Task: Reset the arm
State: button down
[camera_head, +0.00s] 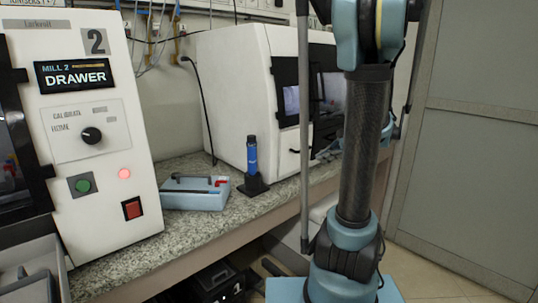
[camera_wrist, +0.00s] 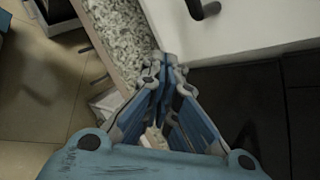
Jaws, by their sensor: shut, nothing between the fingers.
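My gripper (camera_wrist: 165,62) is shut and empty in the wrist view, its two blue linkage fingers meeting at the tips. Below the tips are the edge of the speckled counter and a white machine surface. I cannot tell whether the tips touch either. In the head view my arm (camera_head: 365,150) stands upright at the right, in front of the far end of the counter. It hides part of what lies behind it, and the gripper cannot be made out clearly there.
The granite counter (camera_head: 190,235) carries a white "MILL 2 DRAWER" machine (camera_head: 130,200), a grey-blue box (camera_head: 195,200), a blue cylinder on a black stand (camera_head: 252,155) and a white cabinet machine (camera_head: 235,90). Grey wall panels (camera_head: 480,170) stand at the right. Open floor (camera_head: 420,285) shows there.

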jog(key=s+a+f+n+g+h, duration=0.1)
jog(key=s+a+f+n+h, duration=0.2)
jog(key=s, duration=0.4)
jog(key=s+a+f+n+g+h, duration=0.1)
jog(key=s+a+f+n+g, duration=0.15)
jog(key=s+n, duration=0.35)
jog(key=s+d+f+n+h, duration=0.1)
jog(key=s+f+n+h, duration=0.1)
jog(key=s, duration=0.4)
jog(key=s+d+f+n+h, duration=0.1)
jog(key=s+f+n+h, duration=0.1)
jog(key=s+f+n, duration=0.2)
jog(key=shift+s+n+h, duration=0.3)
jog(key=shift+s+n, duration=0.5)
jog(key=shift+s, duration=0.2)
jog(key=shift+t, duration=0.25)
jog(key=shift+w+f, duration=0.2)
jog(key=shift+w, duration=0.2)
